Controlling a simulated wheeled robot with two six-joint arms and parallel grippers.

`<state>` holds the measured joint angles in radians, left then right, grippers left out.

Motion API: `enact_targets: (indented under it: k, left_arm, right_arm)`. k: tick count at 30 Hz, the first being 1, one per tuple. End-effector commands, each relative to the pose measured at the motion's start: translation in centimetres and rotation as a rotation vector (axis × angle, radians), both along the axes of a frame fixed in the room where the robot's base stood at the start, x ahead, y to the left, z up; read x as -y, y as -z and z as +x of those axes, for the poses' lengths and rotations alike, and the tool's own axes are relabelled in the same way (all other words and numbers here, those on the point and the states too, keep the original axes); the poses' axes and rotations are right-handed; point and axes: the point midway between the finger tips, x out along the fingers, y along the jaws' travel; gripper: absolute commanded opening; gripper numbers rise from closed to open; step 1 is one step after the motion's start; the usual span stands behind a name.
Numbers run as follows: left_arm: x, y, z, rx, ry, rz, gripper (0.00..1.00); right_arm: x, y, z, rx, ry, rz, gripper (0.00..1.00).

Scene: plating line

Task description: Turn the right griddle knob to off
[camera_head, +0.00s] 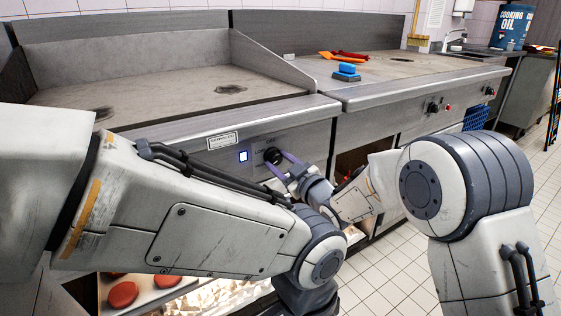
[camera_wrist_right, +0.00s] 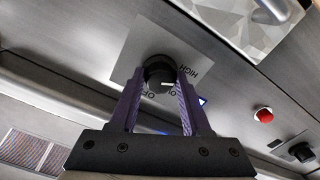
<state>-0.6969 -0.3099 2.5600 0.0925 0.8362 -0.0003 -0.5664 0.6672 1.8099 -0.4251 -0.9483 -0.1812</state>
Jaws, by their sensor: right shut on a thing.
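The right griddle knob (camera_head: 272,156) is a round black dial on the steel front panel below the left-hand griddle. In the right wrist view the knob (camera_wrist_right: 160,72) has a short white mark on its face and sits on a pale plate with printed labels. HIGH is readable; the lower labels are partly covered, so the exact setting cannot be told. My right gripper (camera_head: 280,164) has its purple fingers on both sides of the knob and is shut on it; the fingers (camera_wrist_right: 158,100) also show in the wrist view. My left gripper is not visible.
A red button (camera_wrist_right: 264,114) and another black knob (camera_wrist_right: 301,152) show in the wrist view. My left arm crosses low in front of the panel. A blue sponge block (camera_head: 347,72) lies on the right-hand counter.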

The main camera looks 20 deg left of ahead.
Motion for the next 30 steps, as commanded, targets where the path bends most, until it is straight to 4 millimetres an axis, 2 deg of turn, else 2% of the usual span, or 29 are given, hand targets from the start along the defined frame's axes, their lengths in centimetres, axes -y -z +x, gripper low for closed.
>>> enact_targets:
  k: [1, 30]
  left_arm:
    - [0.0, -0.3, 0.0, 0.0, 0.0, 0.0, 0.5]
    - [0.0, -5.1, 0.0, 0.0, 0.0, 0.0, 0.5]
  right_arm:
    - [-0.2, -0.4, 0.0, -0.016, -0.002, 0.021, 0.0]
    - [-0.4, -0.6, -0.1, -0.719, -0.005, 0.567, 0.0]
